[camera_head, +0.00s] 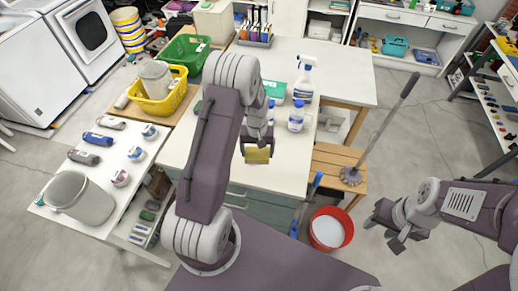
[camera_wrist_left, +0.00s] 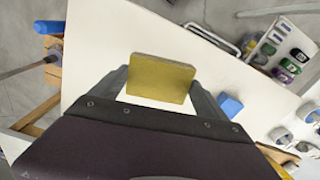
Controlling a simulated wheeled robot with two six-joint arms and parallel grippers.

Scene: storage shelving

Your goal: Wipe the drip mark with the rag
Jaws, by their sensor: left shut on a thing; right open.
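My left gripper (camera_head: 258,150) is shut on a flat yellow pad (camera_head: 257,156), which may be the rag; I cannot tell its material. In the left wrist view the pad (camera_wrist_left: 161,79) stands between the two fingers of my left gripper (camera_wrist_left: 162,90), with its broad yellow face toward the camera. The pad is over the white tabletop (camera_head: 285,180); whether it touches the surface is unclear. I cannot make out a drip mark in either view, and my left arm hides part of the table. My right gripper (camera_head: 393,228) is open and empty, off the table at the right.
A spray bottle (camera_head: 304,78) and a blue-labelled bottle (camera_head: 296,115) stand behind the left gripper. A small blue block (camera_wrist_left: 230,105) shows near a finger. Green (camera_head: 185,52) and yellow baskets (camera_head: 158,104) are left. A red bucket (camera_head: 330,229) stands in front, right of the table.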

